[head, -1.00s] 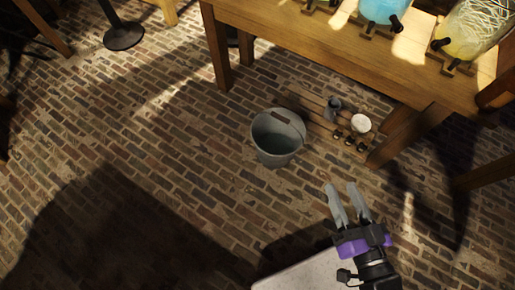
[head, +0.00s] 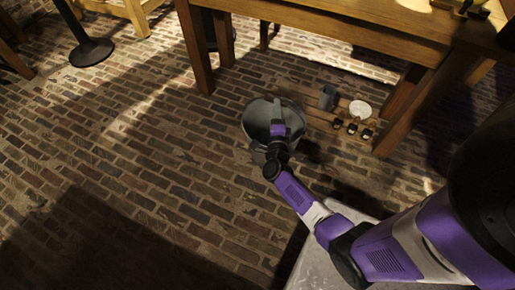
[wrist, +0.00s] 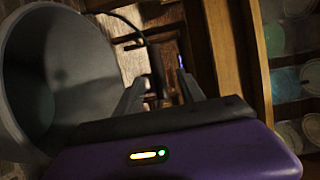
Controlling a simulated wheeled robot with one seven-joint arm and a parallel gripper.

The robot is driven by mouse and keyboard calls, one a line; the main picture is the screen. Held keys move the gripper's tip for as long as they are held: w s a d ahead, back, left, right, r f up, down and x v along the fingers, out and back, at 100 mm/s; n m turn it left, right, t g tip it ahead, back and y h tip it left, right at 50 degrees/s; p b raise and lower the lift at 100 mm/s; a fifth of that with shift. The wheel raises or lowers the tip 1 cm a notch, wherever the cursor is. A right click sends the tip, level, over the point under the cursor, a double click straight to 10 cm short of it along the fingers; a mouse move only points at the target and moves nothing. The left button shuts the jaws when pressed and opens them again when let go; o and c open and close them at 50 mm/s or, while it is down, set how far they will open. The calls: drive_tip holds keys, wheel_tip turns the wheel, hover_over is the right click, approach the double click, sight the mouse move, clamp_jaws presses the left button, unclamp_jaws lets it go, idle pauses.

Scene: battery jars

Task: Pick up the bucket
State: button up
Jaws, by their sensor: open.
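The grey bucket (head: 253,118) stands on the brick floor in front of the wooden table, partly covered by my gripper in the head view. In the wrist view the bucket (wrist: 60,75) fills the left side, its open mouth showing. My gripper (head: 280,124) is over the bucket's near right side. In the wrist view the two fingers of my gripper (wrist: 160,85) are spread apart. A thin dark curved piece, apparently the bucket's handle (wrist: 146,42), runs down to the space between the fingers. Whether it touches either finger cannot be told.
A wooden table (head: 330,25) stands behind the bucket. A low slatted shelf under it holds a grey cup (head: 327,97), a white round item (head: 360,109) and small dark items (head: 352,128). A dark stand base (head: 92,52) is far left.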

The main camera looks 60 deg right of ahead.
drive_tip(key=b+x, duration=0.3)
drive_tip(key=x, duration=0.5)
drive_tip(key=shift+f, duration=0.1)
drive_tip(key=shift+c, duration=0.3)
clamp_jaws()
idle(1.0)
drive_tip(key=shift+w+r, duration=0.15)
drive_tip(key=shift+r, duration=0.2)
